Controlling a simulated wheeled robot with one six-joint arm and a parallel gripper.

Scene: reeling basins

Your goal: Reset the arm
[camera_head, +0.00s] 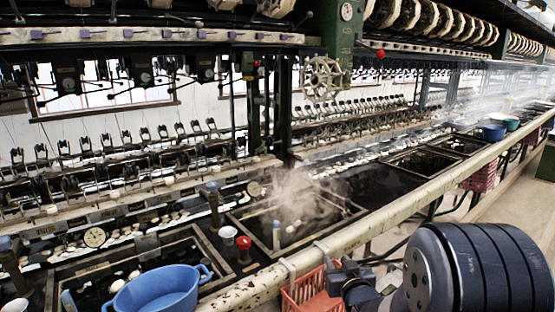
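My arm shows at the lower right as a large dark ribbed cylinder with a grey round end cap. A small dark part beside it, seemingly my gripper (348,280), is in front of the rail and next to a red crate (305,290). Its fingers cannot be made out, so I cannot tell whether it is open or shut. No held object can be seen.
A long pale rail (400,208) runs diagonally along the front of the reeling basins. A steaming basin (345,212) lies behind it. A blue tub (160,290) sits at the lower left, near a white cup (228,235) and a red knob (243,243). A pink crate (482,176) stands further right.

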